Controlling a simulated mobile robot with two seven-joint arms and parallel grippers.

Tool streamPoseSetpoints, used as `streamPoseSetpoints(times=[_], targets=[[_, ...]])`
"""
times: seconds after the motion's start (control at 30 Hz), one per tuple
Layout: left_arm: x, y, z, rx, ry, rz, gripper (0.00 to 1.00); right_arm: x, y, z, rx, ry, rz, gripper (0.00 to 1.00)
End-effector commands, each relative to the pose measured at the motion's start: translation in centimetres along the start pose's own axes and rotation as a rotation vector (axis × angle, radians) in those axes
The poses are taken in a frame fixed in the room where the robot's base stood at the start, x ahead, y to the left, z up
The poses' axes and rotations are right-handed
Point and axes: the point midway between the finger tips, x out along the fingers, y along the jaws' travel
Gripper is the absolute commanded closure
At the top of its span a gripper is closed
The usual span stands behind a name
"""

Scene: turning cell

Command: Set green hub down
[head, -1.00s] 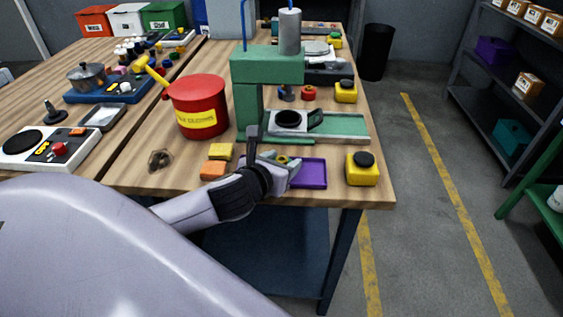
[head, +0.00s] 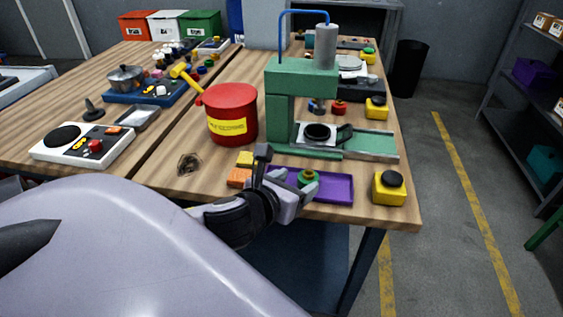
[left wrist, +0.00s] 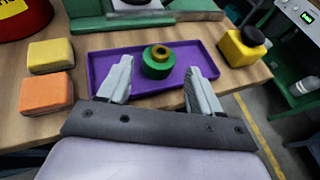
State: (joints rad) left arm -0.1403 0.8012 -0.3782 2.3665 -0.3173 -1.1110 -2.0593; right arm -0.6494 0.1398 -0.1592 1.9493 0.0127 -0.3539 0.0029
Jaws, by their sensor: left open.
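The green hub (left wrist: 158,62) sits in the purple tray (left wrist: 97,66), near its middle, with a yellowish ring around a dark hole on top. The hub (head: 307,178) and tray (head: 335,188) also show in the head view, at the front edge of the bench. My left gripper (left wrist: 165,75) is open, its two fingers apart on either side of the hub and clear of it. In the head view my left gripper (head: 294,188) is at the left part of the tray and partly covers it. My right gripper is not seen.
A green press (head: 283,100) stands just behind the tray. A yellow button box (head: 389,188) is right of it. Yellow (left wrist: 50,55) and orange (left wrist: 46,93) blocks lie to its left, and a red bucket (head: 232,112) stands behind them.

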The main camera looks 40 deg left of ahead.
Motion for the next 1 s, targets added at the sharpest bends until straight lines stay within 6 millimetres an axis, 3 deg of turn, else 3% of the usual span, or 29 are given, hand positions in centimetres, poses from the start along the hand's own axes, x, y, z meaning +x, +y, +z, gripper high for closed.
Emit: streamPoseSetpoints(times=[0.2, 0.4, 0.57, 0.77, 1.0], targets=[[-3.6, 0.0, 0.2, 0.002, 0.004, 0.000, 0.36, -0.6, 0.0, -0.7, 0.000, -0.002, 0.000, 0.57], [-5.1, 0.0, 0.1, 0.001, 0.002, 0.000, 0.36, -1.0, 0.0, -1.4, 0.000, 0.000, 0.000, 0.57], [-5.2, -0.2, -0.7, -0.064, 0.018, -0.008, 0.36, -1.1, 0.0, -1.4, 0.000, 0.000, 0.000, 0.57], [-3.8, -1.5, -5.0, -0.497, 0.127, -0.040, 0.36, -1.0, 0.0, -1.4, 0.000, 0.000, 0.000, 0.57], [-2.7, -3.7, -11.8, -1.264, 0.306, -0.010, 0.36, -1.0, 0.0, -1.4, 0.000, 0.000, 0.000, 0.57]])
